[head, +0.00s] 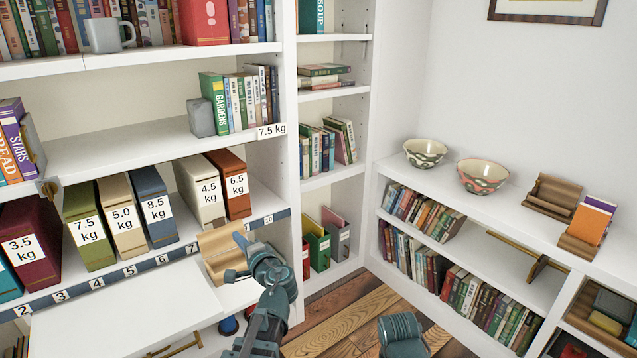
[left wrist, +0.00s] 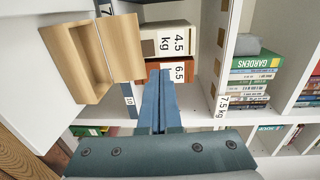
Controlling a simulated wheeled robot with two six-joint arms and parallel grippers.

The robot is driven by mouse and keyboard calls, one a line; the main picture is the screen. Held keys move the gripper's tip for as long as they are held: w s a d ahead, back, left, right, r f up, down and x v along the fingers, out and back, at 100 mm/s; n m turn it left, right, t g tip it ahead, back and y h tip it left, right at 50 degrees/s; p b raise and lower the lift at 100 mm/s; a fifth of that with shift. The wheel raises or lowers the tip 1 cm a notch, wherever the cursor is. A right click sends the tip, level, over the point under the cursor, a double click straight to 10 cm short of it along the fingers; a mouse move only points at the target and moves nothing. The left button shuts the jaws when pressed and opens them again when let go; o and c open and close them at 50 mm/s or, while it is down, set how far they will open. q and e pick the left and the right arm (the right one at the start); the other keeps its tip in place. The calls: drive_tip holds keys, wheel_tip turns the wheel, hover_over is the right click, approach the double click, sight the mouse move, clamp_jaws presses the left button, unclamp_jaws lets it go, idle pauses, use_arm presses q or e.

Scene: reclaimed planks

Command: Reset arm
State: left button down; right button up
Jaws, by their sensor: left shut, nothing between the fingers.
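My left gripper (head: 239,240) reaches up from the bottom of the head view, in front of the right end of the numbered shelf. In the left wrist view its two blue fingers (left wrist: 159,98) lie together, with nothing between them. A wooden book stand (head: 217,252) stands close by on the shelf, behind the gripper and to its left in the head view. It also shows at the upper left of the left wrist view (left wrist: 88,65). My right gripper is out of view; only a teal part of my own body shows at the bottom.
Weight-labelled binders, among them a 4.5 kg (head: 201,192) and a 6.5 kg one (head: 233,184), stand behind the gripper. A white board (head: 125,310) juts out at left. Two bowls (head: 425,153) and wooden stands (head: 552,197) sit on the right-hand shelf. Open plank floor (head: 345,318) lies between.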

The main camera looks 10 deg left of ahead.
use_arm(q)
drive_tip(key=s+d+r+n+g+h+p, duration=0.1)
drive_tip(key=s+d+g+h+p, duration=0.2)
drive_tip(key=s+d+p, duration=0.4)
drive_tip(key=s+d+r+n+g+h+p, duration=0.1)
drive_tip(key=s+d+g+h+p, duration=0.3)
drive_tip(key=d, duration=1)
drive_tip(key=s+d+r+n+g+h+p, duration=0.2)
drive_tip(key=s+d+r+g+h+p, duration=0.1)
drive_tip(key=s+d+p, duration=0.7)
drive_tip(key=g+h+p, duration=0.1)
drive_tip(key=p, duration=0.3)
drive_tip(key=shift+d+h, duration=0.15)
drive_tip(key=shift+h, duration=0.25)
